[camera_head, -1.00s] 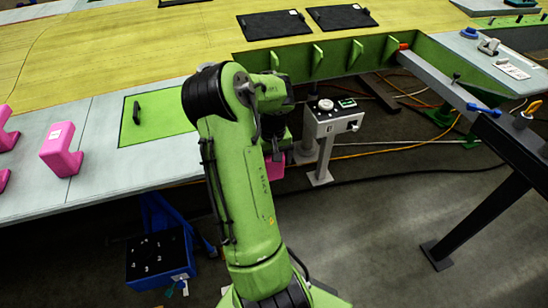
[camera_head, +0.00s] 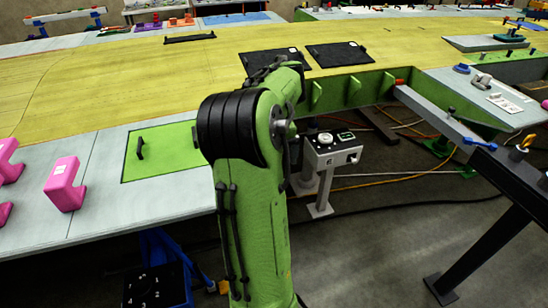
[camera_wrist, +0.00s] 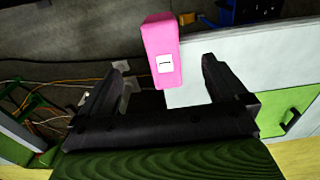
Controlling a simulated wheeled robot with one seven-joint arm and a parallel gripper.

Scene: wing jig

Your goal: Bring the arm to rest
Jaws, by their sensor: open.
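My gripper (camera_wrist: 166,62) shows in the wrist view with its two dark fingers spread wide apart and nothing held between them. A pink block (camera_wrist: 162,45) with a white label stands beyond the fingertips, at the edge of a pale panel, with a gap to each finger. In the head view my green arm rises in the middle, bent over at its black joint. It hides the gripper and that pink block there.
Pink blocks (camera_head: 66,184) stand on the pale panel (camera_head: 100,200) at the left. A green hatch (camera_head: 165,155) with a black handle lies beside my arm. A control box (camera_head: 333,150) on a post stands right of my arm. A dark beam (camera_head: 505,150) crosses at right.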

